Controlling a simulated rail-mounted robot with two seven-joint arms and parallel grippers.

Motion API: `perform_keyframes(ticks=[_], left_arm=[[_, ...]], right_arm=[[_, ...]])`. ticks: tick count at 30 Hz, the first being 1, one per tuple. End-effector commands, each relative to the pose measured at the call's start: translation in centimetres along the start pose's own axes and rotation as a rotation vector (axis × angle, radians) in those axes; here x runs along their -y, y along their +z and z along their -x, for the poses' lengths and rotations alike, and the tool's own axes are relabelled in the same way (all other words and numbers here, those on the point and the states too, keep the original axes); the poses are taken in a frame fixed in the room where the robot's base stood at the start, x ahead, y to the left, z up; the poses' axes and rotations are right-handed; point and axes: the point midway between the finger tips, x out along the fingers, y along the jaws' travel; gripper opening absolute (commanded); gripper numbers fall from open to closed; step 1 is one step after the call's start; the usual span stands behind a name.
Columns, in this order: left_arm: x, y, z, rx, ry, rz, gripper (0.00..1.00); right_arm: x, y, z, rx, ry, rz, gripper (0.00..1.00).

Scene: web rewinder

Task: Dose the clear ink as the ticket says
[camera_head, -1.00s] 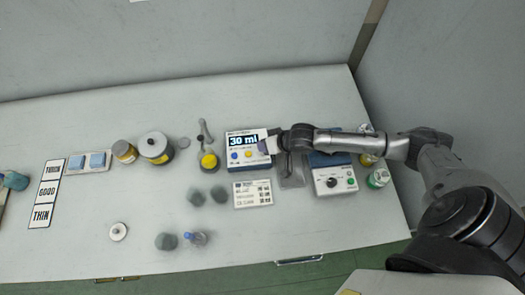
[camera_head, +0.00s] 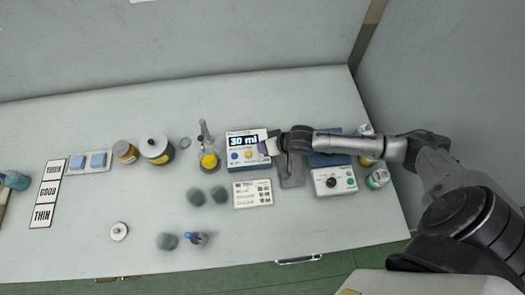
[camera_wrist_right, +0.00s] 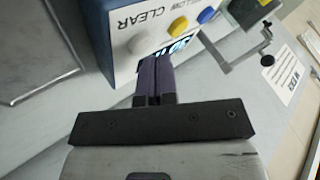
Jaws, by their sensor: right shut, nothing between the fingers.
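The dispenser (camera_head: 245,155) has a lit display that reads 30 ml, with blue and yellow buttons below it. The right wrist view shows its white button (camera_wrist_right: 140,43) beside the word CLEAR, with yellow and blue buttons further along. My right gripper (camera_head: 268,147) is shut and empty at the dispenser's right side. In the right wrist view its fingertips (camera_wrist_right: 155,62) are close to the white button; I cannot tell whether they touch. The ticket (camera_head: 252,193) is a white card below the dispenser, too small to read. My left gripper is not in view.
A vessel with a yellow mark (camera_head: 208,160) stands left of the dispenser. Several grey lumps lie in front. THICK, GOOD and THIN cards (camera_head: 46,192) are at left.

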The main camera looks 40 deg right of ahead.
Motion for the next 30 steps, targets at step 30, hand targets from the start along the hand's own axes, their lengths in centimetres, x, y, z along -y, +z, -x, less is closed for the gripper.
perform_keyframes(ticks=[30], left_arm=[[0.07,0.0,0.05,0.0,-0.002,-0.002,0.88]], right_arm=[[-0.41,0.42,-0.55,0.001,0.0,0.0,0.0]])
